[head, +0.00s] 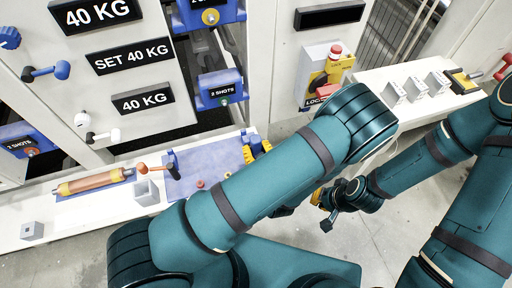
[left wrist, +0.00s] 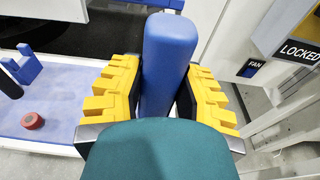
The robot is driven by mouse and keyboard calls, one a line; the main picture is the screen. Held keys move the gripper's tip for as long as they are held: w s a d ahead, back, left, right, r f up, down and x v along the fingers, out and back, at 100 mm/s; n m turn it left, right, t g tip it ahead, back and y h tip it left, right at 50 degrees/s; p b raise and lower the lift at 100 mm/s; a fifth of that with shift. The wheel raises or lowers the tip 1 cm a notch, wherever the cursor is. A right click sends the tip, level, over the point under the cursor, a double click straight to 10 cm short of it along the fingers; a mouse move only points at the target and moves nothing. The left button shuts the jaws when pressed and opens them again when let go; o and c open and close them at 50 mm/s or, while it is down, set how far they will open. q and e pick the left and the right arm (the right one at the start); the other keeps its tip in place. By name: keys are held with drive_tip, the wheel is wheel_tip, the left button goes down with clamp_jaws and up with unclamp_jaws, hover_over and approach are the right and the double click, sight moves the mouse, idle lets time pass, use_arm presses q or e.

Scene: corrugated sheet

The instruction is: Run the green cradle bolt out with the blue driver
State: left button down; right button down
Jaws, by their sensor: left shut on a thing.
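The blue driver (left wrist: 168,60) stands between the yellow fingers of my left gripper (left wrist: 165,95) in the left wrist view, and the gripper is shut on its thick blue body. The driver's tip is hidden. In the head view my left gripper (head: 257,147) is at the right end of the blue mat, partly behind my own arm. A blue cradle (head: 217,86) labelled "2 SHOTS" sits on the rack above and left of it, with a small green bolt (head: 224,101) on its front. The gripper is apart from this bolt. My right gripper (head: 324,205) hangs low over the floor; its opening is unclear.
The blue mat (head: 190,178) on the white bench carries small red discs. An orange roller (head: 93,182) lies further left. Other blue cradles with an orange bolt (head: 210,16) and a red bolt (head: 32,152) are on the rack. A yellow-and-red lock box (head: 327,76) is at right.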

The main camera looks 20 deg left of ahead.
sight(256, 139)
use_arm(q)
drive_tip(key=shift+r+p, duration=0.65)
drive_tip(key=shift+r, duration=0.1)
idle(0.3)
drive_tip(key=shift+r, duration=0.1)
drive_tip(key=shift+r+p, duration=2.3)
drive_tip(key=shift+r, duration=0.65)
